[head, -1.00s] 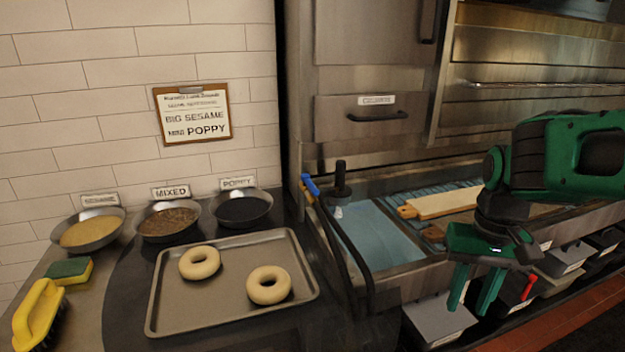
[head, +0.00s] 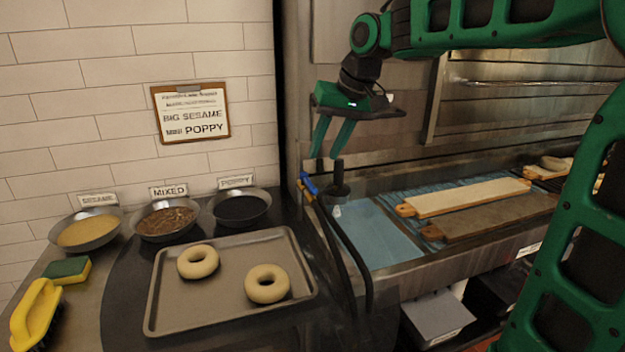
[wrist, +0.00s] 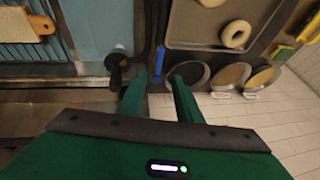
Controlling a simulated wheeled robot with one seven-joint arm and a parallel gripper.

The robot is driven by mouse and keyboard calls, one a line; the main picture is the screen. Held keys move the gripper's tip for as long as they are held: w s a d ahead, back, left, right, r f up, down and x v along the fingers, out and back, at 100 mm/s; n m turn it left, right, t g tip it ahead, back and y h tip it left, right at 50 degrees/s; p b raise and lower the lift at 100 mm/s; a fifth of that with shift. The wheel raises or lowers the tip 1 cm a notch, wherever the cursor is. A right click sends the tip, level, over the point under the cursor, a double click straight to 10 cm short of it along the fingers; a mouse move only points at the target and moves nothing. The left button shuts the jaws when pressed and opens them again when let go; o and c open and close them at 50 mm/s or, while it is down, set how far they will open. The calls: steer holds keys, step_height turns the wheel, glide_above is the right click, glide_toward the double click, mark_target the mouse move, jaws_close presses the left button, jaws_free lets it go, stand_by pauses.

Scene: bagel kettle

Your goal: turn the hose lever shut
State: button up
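The blue hose lever (head: 309,184) sits at the top of the black hose (head: 340,240), at the left edge of the sink counter. In the wrist view the blue lever (wrist: 158,62) appears just past and between my fingertips. My gripper (head: 325,157) is open and empty, pointing down, a little above the lever in the head view. The gap between its fingers shows in the wrist view (wrist: 158,80). I cannot tell the exact height between fingertips and lever; no contact is visible.
A black upright knob (head: 339,178) stands close to the right of the lever. A tray (head: 160,318) with two bagels and seed bowls lie to the left. Wooden boards (head: 470,197) lie on the right. The wall and steel cabinet rise behind.

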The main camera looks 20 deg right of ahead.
mark_target(311, 183)
steer(key=x, duration=1)
steer(key=shift+d+f, duration=0.1)
steer(key=shift+f, duration=0.05)
jaws_close()
